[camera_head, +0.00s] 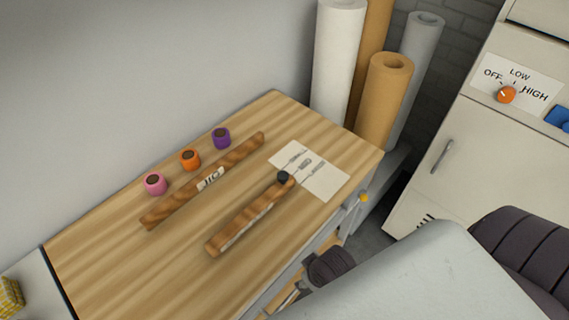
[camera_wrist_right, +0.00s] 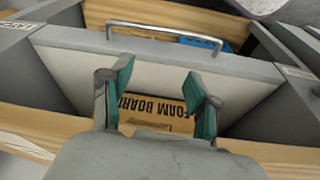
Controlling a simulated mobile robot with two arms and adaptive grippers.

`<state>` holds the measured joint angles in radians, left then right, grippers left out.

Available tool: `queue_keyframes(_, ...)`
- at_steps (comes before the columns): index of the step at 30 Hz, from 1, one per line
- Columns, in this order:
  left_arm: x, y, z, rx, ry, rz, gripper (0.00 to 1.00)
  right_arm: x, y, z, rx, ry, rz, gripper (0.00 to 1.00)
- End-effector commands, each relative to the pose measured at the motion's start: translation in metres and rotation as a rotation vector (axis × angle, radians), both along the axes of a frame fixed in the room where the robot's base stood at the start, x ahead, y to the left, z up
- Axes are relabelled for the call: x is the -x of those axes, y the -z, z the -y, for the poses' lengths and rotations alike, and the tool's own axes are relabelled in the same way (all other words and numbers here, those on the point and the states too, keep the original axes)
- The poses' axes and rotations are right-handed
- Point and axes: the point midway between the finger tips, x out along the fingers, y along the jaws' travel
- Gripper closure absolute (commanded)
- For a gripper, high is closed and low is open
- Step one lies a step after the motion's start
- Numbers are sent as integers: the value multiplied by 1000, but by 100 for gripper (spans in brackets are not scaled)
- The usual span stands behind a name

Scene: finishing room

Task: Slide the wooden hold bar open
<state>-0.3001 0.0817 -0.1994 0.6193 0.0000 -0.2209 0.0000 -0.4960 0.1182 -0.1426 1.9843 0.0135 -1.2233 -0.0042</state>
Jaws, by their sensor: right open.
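Two wooden bars lie on the wooden bench top in the head view. One bar (camera_head: 250,217) has a dark knob (camera_head: 283,177) at its far right end. I cannot tell for sure which is the hold bar. My right gripper (camera_wrist_right: 159,72) is open and empty in the right wrist view, with teal pads apart; neither bar shows there. In the head view a dark part of it (camera_head: 330,266) seems to show below the bench's front edge. My left gripper is not in view.
Pink (camera_head: 155,184), orange (camera_head: 190,159) and purple (camera_head: 221,138) round pieces stand behind the bars. A printed sheet (camera_head: 322,184) lies at right. Tall rolls (camera_head: 384,100) stand beyond the bench. The wrist view shows a metal handle (camera_wrist_right: 165,34) and a "FOAM BOARD" label (camera_wrist_right: 156,110).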

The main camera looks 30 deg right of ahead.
Motion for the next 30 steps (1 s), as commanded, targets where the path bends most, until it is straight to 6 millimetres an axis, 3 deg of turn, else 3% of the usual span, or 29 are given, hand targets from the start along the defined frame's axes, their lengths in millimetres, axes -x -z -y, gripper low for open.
queue_keyframes(1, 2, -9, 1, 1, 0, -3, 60, -3, -24, 0, -2, -2, 12, 39)
queue_keyframes(5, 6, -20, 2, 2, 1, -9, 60, -10, -73, 1, -7, -21, 34, 39)
queue_keyframes(9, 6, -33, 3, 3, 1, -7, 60, -34, -126, 1, -27, -115, 68, 39)
queue_keyframes(19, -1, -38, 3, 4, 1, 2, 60, -107, -163, 18, -58, -356, 92, 39)
queue_keyframes(27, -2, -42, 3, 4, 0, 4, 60, -183, -225, 69, -63, -507, 107, 39)
queue_keyframes(30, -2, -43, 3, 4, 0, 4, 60, -198, -246, 83, -72, -529, 112, 39)
